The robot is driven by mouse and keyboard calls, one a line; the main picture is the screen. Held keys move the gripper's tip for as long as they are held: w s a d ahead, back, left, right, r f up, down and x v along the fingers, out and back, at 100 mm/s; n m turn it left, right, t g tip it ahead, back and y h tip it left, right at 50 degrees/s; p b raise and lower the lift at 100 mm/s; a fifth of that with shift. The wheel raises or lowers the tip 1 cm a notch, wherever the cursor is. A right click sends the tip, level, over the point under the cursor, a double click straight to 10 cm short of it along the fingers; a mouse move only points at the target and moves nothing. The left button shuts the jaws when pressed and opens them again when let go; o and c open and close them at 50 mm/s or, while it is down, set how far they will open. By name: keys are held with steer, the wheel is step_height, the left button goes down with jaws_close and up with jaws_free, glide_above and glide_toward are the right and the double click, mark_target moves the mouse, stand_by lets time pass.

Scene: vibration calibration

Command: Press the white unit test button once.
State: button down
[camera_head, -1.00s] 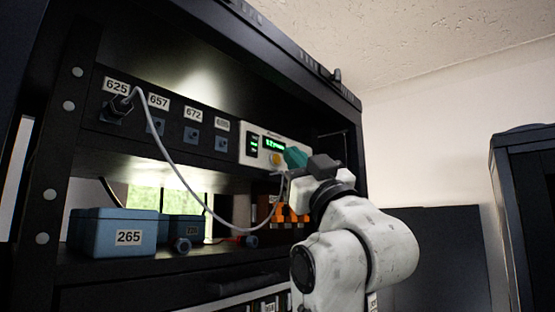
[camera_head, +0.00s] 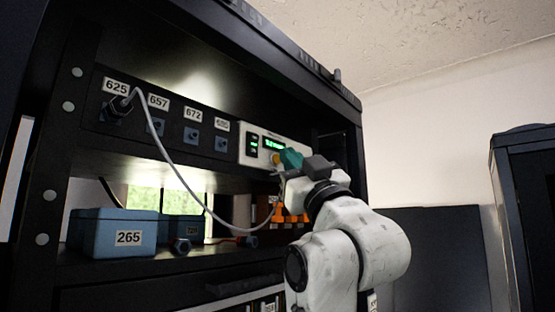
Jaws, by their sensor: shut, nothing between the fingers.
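The white unit (camera_head: 248,143) is set in the dark panel of the rack, right of the numbered sockets. It has a small dark module with green lights and a green lit display (camera_head: 272,143). A yellow round button (camera_head: 276,159) on its front is partly covered by my gripper. My gripper (camera_head: 288,158), with teal fingers, is shut and empty. Its tips are at the button's right edge in the picture; I cannot tell whether they touch it. The right part of the unit is hidden behind my gripper.
A grey cable (camera_head: 170,158) runs from the socket under label 625 and hangs down across the panel. A blue box labelled 265 (camera_head: 88,233) and orange parts (camera_head: 290,214) are on the shelf below. A dark cabinet (camera_head: 525,220) stands at the right.

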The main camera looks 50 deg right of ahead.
steer(key=shift+w, duration=0.4)
stand_by(0.8)
steer(key=shift+s, duration=0.8)
steer(key=s, duration=0.5)
steer(key=shift+d, duration=0.1)
stand_by(1.5)
